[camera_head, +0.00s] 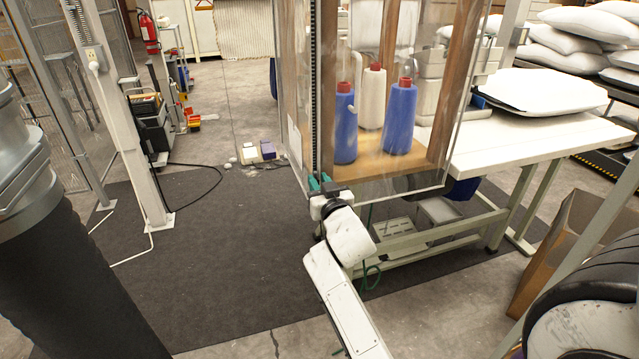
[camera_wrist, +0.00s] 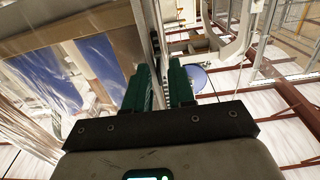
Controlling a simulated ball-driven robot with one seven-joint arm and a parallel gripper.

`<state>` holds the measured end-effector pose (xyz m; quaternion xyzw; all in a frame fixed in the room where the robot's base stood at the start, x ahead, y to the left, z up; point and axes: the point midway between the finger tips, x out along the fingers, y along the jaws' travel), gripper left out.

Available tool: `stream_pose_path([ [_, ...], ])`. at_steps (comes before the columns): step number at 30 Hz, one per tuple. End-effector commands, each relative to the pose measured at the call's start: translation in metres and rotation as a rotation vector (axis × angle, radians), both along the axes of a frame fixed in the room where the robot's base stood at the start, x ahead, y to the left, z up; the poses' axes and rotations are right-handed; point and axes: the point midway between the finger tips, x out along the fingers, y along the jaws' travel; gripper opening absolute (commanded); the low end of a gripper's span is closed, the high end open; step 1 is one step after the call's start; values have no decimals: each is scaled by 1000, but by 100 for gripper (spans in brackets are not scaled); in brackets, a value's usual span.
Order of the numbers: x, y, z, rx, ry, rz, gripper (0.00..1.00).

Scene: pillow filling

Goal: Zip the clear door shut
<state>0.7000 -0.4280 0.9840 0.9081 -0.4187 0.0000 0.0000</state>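The clear door (camera_head: 430,85) is a transparent sheet on the front of a wood-framed cabinet. A dark toothed zip strip (camera_head: 316,80) runs upright along its left edge. Several thread cones stand behind it. My gripper (camera_head: 319,184) has teal fingers and is at the lower end of the strip, by the cabinet's lower left corner. In the wrist view the fingers (camera_wrist: 160,88) stand a narrow gap apart, with the strip's edge running down beside and behind them. I cannot make out a zip pull, nor whether one is between the fingers.
A white table (camera_head: 540,140) with a pillow (camera_head: 545,92) adjoins the cabinet on the right. A cardboard box (camera_head: 570,240) stands at the lower right. A white post (camera_head: 125,120) and a cable are on the left. The dark floor mat (camera_head: 235,230) is mostly clear.

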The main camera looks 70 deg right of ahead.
Motion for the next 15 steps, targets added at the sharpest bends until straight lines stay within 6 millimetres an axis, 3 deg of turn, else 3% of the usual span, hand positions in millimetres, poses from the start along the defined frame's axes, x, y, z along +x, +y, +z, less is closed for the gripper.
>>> stream_pose_path([
  [7, 0, 0, 0, 0, 0, 0, 0],
  [15, 0, 0, 0, 0, 0, 0, 0],
])
